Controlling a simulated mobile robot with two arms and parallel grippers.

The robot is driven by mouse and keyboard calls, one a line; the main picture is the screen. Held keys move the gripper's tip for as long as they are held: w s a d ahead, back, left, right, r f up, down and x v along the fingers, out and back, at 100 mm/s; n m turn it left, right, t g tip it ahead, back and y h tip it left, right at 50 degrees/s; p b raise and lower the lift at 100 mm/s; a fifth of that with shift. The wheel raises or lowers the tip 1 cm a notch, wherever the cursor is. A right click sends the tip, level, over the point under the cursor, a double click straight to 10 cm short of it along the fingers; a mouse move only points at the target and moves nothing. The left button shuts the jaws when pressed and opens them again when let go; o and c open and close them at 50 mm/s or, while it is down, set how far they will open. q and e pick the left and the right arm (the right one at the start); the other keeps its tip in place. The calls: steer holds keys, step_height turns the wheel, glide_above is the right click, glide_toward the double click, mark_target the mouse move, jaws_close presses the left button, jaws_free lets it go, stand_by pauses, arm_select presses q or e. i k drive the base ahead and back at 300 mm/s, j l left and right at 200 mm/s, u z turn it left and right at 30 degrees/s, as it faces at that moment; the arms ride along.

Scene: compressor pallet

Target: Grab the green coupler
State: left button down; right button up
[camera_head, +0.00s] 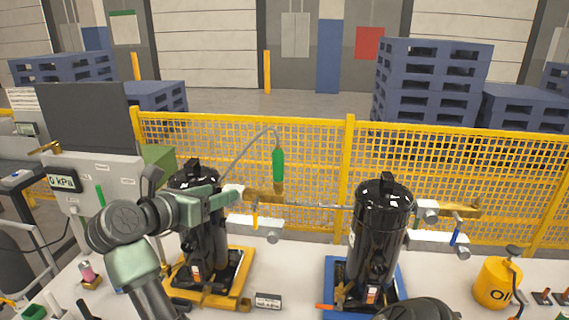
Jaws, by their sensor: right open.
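The green coupler (278,165) hangs upright at the end of a thin grey hose, in front of the yellow mesh fence. Nothing grips it. My left arm comes in from the left and its end reaches across the left black compressor, left of and lower than the coupler. My right gripper (415,310) shows only as a dark rounded part at the bottom edge, far below and right of the coupler. It is open and apart from the coupler; its fingertips are not clear.
The left compressor (205,250) stands on a yellow base, the right compressor (380,235) on a blue base. Brass pipe ends and valve handles stick out beside them. A yellow oil can (497,283) stands at right. A gauge panel (105,185) is at left. White table shows between the compressors.

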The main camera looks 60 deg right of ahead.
mark_target(279, 153)
steer(key=i+l, duration=0.1)
steer(key=l, duration=1.2)
steer(key=i+z, duration=0.05)
